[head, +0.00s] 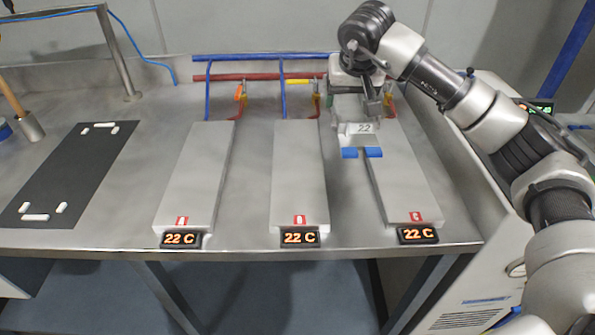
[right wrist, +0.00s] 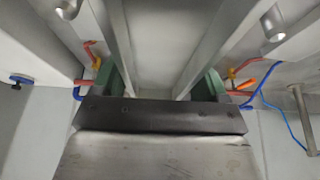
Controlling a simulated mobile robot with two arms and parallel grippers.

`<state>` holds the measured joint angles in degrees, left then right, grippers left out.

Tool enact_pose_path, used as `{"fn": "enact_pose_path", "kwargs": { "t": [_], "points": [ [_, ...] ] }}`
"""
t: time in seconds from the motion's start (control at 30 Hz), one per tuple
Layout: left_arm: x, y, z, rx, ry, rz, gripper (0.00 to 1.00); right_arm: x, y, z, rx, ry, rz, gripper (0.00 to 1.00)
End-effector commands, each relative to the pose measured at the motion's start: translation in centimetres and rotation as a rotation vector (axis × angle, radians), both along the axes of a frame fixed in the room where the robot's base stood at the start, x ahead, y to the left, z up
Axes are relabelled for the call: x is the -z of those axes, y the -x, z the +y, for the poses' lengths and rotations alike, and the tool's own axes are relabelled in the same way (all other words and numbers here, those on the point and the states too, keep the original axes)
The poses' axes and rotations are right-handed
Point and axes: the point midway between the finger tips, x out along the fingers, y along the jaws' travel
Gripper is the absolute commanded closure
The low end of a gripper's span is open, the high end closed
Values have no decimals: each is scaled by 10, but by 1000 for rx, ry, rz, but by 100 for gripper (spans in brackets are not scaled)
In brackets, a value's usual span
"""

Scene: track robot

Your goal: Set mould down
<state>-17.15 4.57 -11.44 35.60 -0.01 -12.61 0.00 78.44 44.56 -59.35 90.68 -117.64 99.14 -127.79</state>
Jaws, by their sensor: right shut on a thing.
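My right gripper (head: 373,112) points down at the far end of the right-hand grey plate (head: 408,185). It is shut on the mould (head: 352,141), a small grey metal piece marked 22 with blue parts along its front edge. The mould overhangs the left side of that plate; I cannot tell whether it touches it. In the right wrist view, a dark bar and a pale metal surface fill the lower middle, and I cannot tell for sure what they are. My left gripper is not in view.
Two more grey plates, the left (head: 195,180) and the middle (head: 299,180), lie clear. Each plate has a 22 C display in front. Blue and red pipes (head: 262,77) run behind. A black mat (head: 75,170) with white pieces lies at left on the steel bench (head: 255,150).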

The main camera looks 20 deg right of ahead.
Motion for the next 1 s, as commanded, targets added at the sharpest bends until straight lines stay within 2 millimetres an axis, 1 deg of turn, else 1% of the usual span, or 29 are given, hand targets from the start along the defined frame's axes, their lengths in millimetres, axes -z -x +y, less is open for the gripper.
{"fn": "enact_pose_path", "kwargs": {
  "t": [0.03, 0.1, 0.17, 0.27, 0.5, 0.6, 0.7, 0.8, 0.9, 1.0],
  "points": [
    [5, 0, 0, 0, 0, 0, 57, -4, -2, -2, 7, 0, -5, 75],
    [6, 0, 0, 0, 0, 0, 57, -7, -4, -2, 9, 0, -4, 75],
    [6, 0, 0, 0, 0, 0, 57, -5, -4, 3, 10, 0, -2, 75],
    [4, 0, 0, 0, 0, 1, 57, 4, -2, 19, 8, 0, 0, 75],
    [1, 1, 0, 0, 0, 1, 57, 34, 2, 70, 8, -1, 0, 75],
    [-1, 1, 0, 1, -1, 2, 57, 45, 3, 88, 9, -1, 0, 75],
    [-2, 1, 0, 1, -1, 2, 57, 53, 4, 101, 12, 0, 0, 75],
    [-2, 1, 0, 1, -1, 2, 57, 58, 4, 108, 13, 1, -3, 75],
    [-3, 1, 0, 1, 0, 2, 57, 61, 5, 111, 14, 0, -2, 75],
    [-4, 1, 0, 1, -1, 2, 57, 73, 5, 111, 14, 1, 0, 75]
  ]
}}
